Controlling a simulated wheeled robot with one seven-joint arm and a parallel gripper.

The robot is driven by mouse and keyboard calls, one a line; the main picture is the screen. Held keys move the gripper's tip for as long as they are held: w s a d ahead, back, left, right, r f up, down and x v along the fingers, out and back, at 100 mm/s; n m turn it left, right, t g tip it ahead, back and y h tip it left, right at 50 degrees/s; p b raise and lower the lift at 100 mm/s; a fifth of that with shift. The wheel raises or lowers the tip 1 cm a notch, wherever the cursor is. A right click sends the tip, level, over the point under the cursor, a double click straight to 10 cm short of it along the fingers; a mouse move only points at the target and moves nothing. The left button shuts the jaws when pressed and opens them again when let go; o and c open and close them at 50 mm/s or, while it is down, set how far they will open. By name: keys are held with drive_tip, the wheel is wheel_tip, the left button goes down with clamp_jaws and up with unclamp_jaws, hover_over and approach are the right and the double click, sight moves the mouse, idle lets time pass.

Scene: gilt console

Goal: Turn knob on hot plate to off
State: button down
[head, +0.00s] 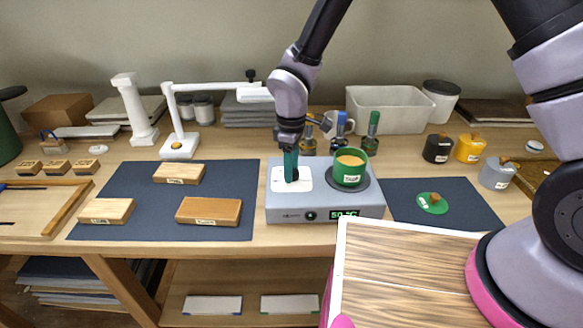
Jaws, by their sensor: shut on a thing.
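The hot plate (325,205) is a grey box on the bench with a lit display (344,215) on its front that reads about 50 °C. Its dark round knob (310,216) is on the front face, left of the display. The knob's pointer is too small to read. My gripper (291,150) is above the left part of the hot plate, behind and above the knob and apart from it. It is shut on a dark green upright object (291,164), whose lower end is at a white square pad (276,184). I cannot tell whether they touch.
A green pot (347,176) with tan contents stands on the hot plate's round dark burner, right of my gripper. Bottles with coloured tops (373,125) stand behind. A dark mat with wooden blocks (208,210) lies left; a green lid (432,207) lies right.

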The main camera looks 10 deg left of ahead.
drive_tip(key=n, duration=0.3)
drive_tip(key=shift+n, duration=0.3)
idle(0.3)
drive_tip(key=shift+c, duration=1.8)
unclamp_jaws()
drive_tip(key=shift+r, duration=0.15)
wheel_tip(320, 180, up, 11)
drive_tip(key=shift+f, duration=0.2)
